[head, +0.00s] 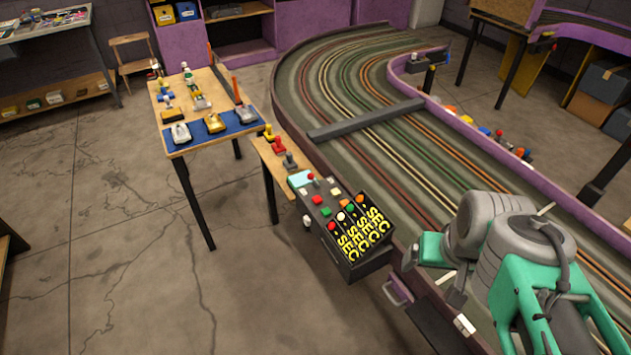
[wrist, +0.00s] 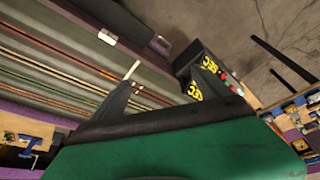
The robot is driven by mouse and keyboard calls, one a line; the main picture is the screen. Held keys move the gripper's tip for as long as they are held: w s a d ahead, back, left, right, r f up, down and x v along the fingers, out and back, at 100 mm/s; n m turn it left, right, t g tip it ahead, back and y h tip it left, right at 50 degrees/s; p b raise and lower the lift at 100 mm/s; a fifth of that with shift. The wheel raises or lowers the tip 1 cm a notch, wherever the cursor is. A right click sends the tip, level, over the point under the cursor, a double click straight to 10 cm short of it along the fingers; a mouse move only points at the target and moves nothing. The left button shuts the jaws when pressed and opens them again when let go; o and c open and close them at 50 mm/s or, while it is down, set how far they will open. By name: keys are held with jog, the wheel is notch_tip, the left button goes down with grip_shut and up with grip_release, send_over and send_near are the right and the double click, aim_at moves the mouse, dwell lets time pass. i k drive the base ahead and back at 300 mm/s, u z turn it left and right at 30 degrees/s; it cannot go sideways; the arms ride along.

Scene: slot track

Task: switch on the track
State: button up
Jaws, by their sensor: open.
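The black control box (head: 372,262) stands at the near left edge of the slot track (head: 400,130). Which control is the track's switch I cannot tell. In the wrist view my gripper (wrist: 163,88) is open and empty, above the track side. The control box (wrist: 190,55) lies beyond its right finger, which partly covers the lettering. My gripper appears apart from the box.
A table (head: 185,105) with several model cars and a blue mat stands left of the track. A small wooden shelf (head: 262,150) with red and yellow hand controllers adjoins the box. A grey bridge bar (head: 365,120) crosses the track. The floor at left is clear.

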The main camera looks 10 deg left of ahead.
aim_at(310, 176)
jog(key=z, duration=0.35)
jog(key=k, duration=0.75)
jog(key=z, duration=0.5)
jog(key=k, duration=0.6)
jog(key=u, duration=0.8)
jog(key=i, duration=1)
jog(key=u, duration=1.7)
jog(key=i, duration=0.9)
jog(key=u, duration=0.55)
